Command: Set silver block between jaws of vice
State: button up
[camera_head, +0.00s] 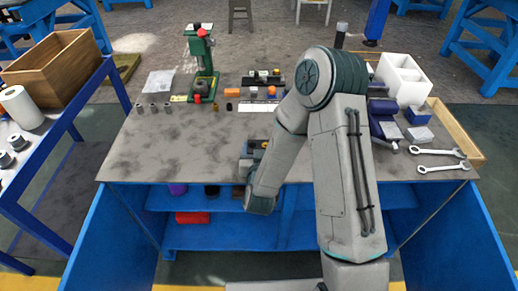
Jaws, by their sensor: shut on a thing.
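A blue vice (383,107) stands on the right of the workbench. My arm partly covers it, and I cannot see into the gap between its jaws. My gripper (257,146) is near the bench's front edge at the middle, well left of the vice. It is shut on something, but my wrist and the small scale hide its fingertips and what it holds. I cannot make out a silver block there. A light grey block (419,135) lies right of the vice, in front of a small blue box (417,114).
Two wrenches (438,151) lie at the bench's right front. A white divided box (402,78) stands behind the vice. A green press (202,60) and several small parts stand at the back left. The left front of the workbench (165,145) is clear.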

jog(key=shift+f, duration=0.1)
jog(key=o, duration=1.4)
